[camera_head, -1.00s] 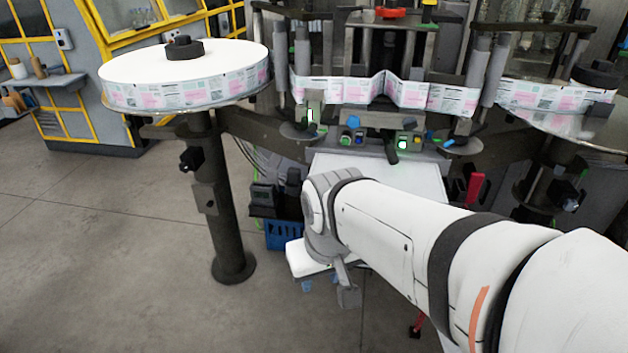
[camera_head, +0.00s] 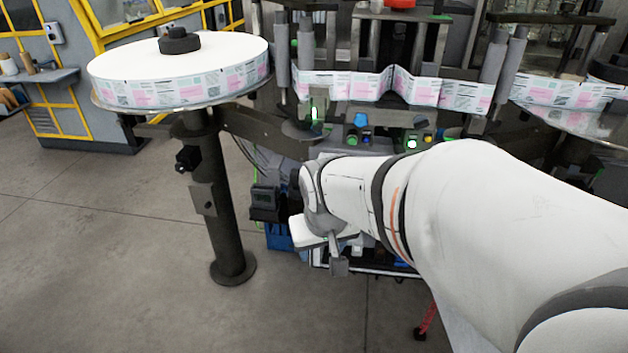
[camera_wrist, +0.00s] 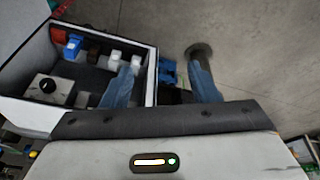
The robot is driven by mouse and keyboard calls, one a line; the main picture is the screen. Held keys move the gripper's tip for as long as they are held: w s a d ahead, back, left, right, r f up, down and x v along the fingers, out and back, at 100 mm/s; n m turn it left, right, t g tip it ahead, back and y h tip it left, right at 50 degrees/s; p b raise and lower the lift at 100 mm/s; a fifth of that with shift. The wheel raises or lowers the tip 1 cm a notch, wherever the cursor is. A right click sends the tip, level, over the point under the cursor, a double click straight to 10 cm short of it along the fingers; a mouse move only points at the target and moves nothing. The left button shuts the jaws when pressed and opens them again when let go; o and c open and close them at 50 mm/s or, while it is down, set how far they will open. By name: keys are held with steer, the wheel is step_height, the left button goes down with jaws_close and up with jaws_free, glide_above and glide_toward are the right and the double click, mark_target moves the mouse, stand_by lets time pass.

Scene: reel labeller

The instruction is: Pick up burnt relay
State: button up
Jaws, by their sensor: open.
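In the wrist view, an open pale box with a dark interior holds a row of small blocks: red, blue, dark brown and white. The dark brown block (camera_wrist: 93,50), between the blue and white ones, looks like the burnt relay, but it is too small to be certain. My gripper (camera_wrist: 163,66) is open and empty. Its left finger overlaps the box's right part, and its right finger shows over the floor outside the box wall. In the head view my gripper (camera_head: 335,250) is low in front of the machine; the relay is hidden there.
The box's right wall (camera_wrist: 151,75) lies between my fingers in the picture. A grey block with a black knob (camera_wrist: 47,86) sits in the box. A label reel (camera_head: 180,75) on a dark post (camera_head: 222,215) stands left. Open floor lies front left.

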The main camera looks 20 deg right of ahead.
steer(key=w+d+f+m+h+b, duration=0.1)
steer(key=w+d+f, duration=0.3)
steer(key=d+f, duration=0.15)
steer(key=w+d+f+m+h+b, duration=0.1)
steer(key=w+d+f+m+b, duration=0.1)
steer(key=w+d+f, duration=0.4)
steer(key=m+t+b, duration=0.2)
glide_toward(380, 250)
step_height(380, 250, down, 3)
steer(key=d, duration=0.1)
steer(key=w+d+f, duration=0.1)
steer(key=w+f, duration=0.1)
steer(key=w+f+b, duration=0.1)
steer(key=w+d+f+b, duration=0.1)
steer(key=w+f, duration=0.1)
steer(key=shift+w+d+f, duration=0.35)
steer(key=shift+f, duration=0.05)
steer(key=shift+c, duration=0.3)
steer(key=c, duration=1.1)
steer(key=shift+r, duration=0.1)
